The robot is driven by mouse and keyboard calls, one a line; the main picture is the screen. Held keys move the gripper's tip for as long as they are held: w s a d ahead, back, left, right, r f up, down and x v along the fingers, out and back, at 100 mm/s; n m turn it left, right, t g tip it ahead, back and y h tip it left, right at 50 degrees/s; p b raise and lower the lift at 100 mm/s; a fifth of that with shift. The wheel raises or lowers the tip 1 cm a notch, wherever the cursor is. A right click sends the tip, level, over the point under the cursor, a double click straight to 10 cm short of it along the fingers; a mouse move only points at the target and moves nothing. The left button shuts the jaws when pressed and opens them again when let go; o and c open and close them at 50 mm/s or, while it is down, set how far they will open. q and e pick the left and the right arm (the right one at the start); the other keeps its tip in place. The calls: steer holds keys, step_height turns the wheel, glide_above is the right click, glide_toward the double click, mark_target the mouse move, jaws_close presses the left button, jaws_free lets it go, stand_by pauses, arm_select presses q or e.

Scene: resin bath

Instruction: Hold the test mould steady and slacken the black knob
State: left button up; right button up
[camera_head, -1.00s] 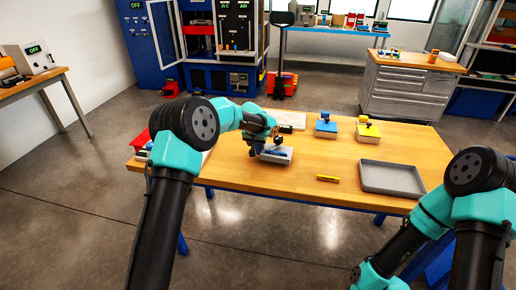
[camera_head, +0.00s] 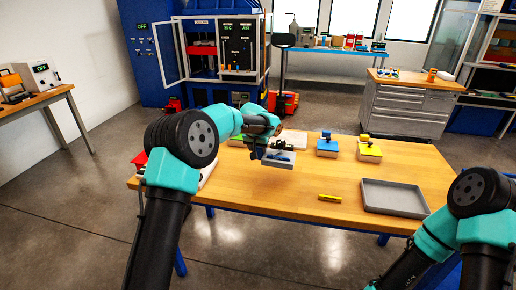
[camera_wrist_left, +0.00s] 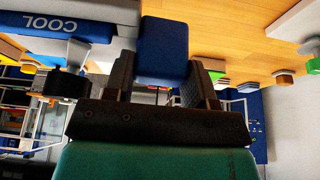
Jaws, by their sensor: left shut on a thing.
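My left gripper (camera_head: 264,146) is shut on a blue block (camera_wrist_left: 163,48), which shows between its fingers in the left wrist view. In the head view a pale grey-white body with a blue top (camera_head: 279,159) hangs at this gripper, apparently above the bench; I take it to be the test mould. A black knob-like part (camera_wrist_left: 60,83) shows left of the fingers in the left wrist view; I cannot tell whether it is the black knob. My right arm comes in at the lower right, its gripper out of frame.
A slab lettered COOL (camera_wrist_left: 50,28) shows in the left wrist view.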

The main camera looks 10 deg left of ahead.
arm_select(q)
steer(key=shift+f, duration=0.1)
step_height(320, 180, down, 9)
steer(key=shift+r, duration=0.2)
steer(key=shift+f, duration=0.65)
stand_by(1.0)
